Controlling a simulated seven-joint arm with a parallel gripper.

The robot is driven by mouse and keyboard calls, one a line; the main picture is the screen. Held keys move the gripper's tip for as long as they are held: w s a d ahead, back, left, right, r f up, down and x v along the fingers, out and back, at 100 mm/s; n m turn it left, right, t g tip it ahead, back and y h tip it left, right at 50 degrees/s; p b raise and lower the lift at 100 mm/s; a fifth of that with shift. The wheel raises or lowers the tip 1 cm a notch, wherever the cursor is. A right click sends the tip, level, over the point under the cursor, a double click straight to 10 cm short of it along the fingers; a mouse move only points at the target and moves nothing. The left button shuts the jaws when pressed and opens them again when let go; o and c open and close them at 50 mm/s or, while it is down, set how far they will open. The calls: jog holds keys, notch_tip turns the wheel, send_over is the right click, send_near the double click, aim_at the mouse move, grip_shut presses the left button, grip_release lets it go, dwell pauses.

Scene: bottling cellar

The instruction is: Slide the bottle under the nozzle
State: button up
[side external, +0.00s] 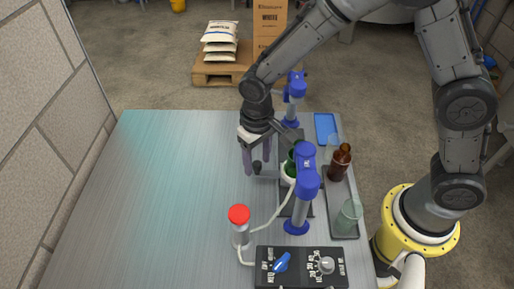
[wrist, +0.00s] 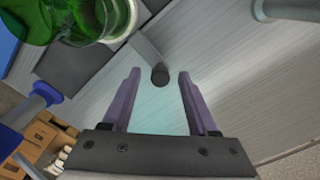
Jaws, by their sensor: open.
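A green bottle (side external: 292,160) stands on a dark strip (side external: 287,208) at the table's middle right, partly hidden behind a blue post. A white ring (side external: 288,171) is around its lower part; the bottle (wrist: 92,18) and ring (wrist: 122,22) also show in the wrist view. A grey bar with a black knob (side external: 257,167) reaches left from the ring. My gripper (side external: 257,170) is open, its purple fingers on either side of the knob; the wrist view shows the knob (wrist: 160,76) between the fingertips. I cannot make out the nozzle.
Blue-topped posts (side external: 306,170) (side external: 293,90) stand near and beyond the bottle. A tray (side external: 343,234) holds a brown bottle (side external: 340,162) and a clear glass (side external: 347,214). A red-capped cylinder (side external: 239,228) and control box (side external: 302,268) are in front. The left tabletop is clear.

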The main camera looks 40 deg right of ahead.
notch_tip(320, 180, up, 14)
jog(key=shift+f, duration=0.2)
dwell(0.4)
notch_tip(320, 180, down, 14)
jog(key=m, duration=0.3)
jog(key=shift+m, duration=0.3)
dwell(0.4)
grip_shut()
jog(key=shift+r, duration=0.1)
dwell(1.3)
